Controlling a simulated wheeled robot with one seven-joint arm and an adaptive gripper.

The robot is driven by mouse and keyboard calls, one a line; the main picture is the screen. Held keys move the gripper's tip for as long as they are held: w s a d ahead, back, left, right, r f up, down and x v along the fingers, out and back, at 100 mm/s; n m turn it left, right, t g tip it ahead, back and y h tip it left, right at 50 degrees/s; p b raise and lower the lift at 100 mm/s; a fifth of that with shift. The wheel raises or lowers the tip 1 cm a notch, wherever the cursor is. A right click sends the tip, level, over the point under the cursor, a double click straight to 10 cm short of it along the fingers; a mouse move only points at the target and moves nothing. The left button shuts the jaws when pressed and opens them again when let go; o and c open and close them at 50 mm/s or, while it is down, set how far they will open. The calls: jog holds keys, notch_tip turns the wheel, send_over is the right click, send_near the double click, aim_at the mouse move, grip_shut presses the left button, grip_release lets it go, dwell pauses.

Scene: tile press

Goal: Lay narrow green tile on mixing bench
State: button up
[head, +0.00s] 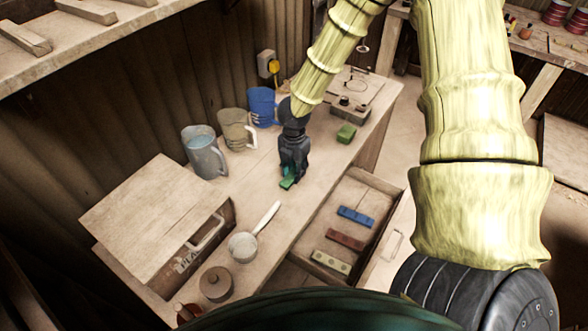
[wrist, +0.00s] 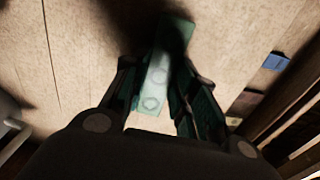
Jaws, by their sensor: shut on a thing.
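The narrow green tile (head: 287,184) is between the fingers of my gripper (head: 291,172), over the middle of the wooden mixing bench (head: 312,165). In the wrist view, the pale green tile (wrist: 156,82) with ring marks extends past both fingers of my gripper (wrist: 158,92), which are shut on it. The bench top (wrist: 85,60) lies beneath it. I cannot tell whether the tile touches the wood. The fingers hide part of the tile.
An open drawer (head: 375,188) at the bench front holds a blue tile (head: 356,217), a red tile (head: 345,240) and a cream tile (head: 331,262). Several jugs (head: 204,152) stand behind my gripper. A saucepan (head: 243,246) is nearer, and a green block (head: 346,133) lies to the right.

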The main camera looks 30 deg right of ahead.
jog(key=shift+f, duration=0.1)
jog(key=o, duration=1.1)
jog(key=shift+r+b, duration=0.9)
jog(key=shift+r, duration=5.25)
